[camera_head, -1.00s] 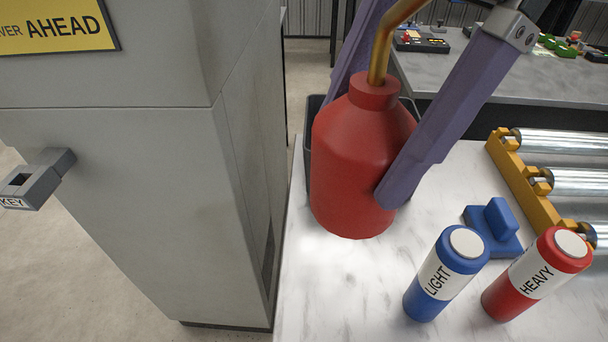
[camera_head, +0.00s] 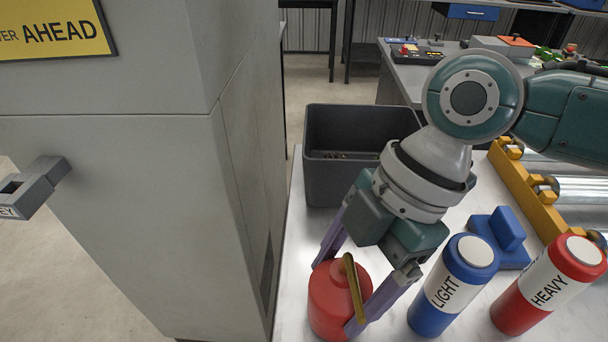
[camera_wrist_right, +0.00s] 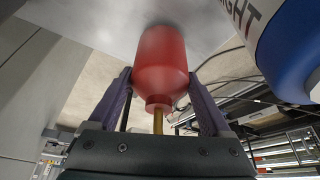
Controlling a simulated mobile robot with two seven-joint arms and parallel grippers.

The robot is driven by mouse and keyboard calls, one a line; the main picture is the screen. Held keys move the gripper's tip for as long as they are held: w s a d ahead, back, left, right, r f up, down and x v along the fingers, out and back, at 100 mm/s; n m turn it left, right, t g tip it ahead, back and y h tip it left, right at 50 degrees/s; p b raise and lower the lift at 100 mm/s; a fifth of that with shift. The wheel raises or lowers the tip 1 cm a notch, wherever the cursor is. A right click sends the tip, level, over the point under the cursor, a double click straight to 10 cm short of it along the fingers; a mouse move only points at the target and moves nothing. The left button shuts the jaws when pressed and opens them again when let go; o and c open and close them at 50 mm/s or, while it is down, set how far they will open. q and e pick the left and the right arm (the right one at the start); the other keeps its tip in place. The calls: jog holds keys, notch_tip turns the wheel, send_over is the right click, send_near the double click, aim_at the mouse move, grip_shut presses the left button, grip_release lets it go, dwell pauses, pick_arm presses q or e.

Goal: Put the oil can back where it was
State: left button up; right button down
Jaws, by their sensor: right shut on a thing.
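The red oil can (camera_head: 328,303) with a brass spout is at the front left of the white marble-look table (camera_head: 300,225), left of the blue LIGHT bottle (camera_head: 436,300). My right gripper (camera_head: 340,297) is shut on it, one purple finger on each side. In the right wrist view the oil can (camera_wrist_right: 161,62) sits between the fingers, its base toward the pale table top. I cannot tell whether its base touches the table. My left gripper is not in view.
A dark grey bin (camera_head: 328,180) stands behind the can. A red HEAVY bottle (camera_head: 525,305), a blue block (camera_head: 500,235) and a yellow-framed roller conveyor (camera_head: 530,195) are to the right. A tall grey cabinet (camera_head: 190,200) borders the table's left side.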

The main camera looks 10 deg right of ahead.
jog(key=shift+f, duration=0.45)
jog(key=shift+f, duration=0.15)
grip_release()
jog(key=v, duration=1.2)
jog(key=shift+p, duration=0.4)
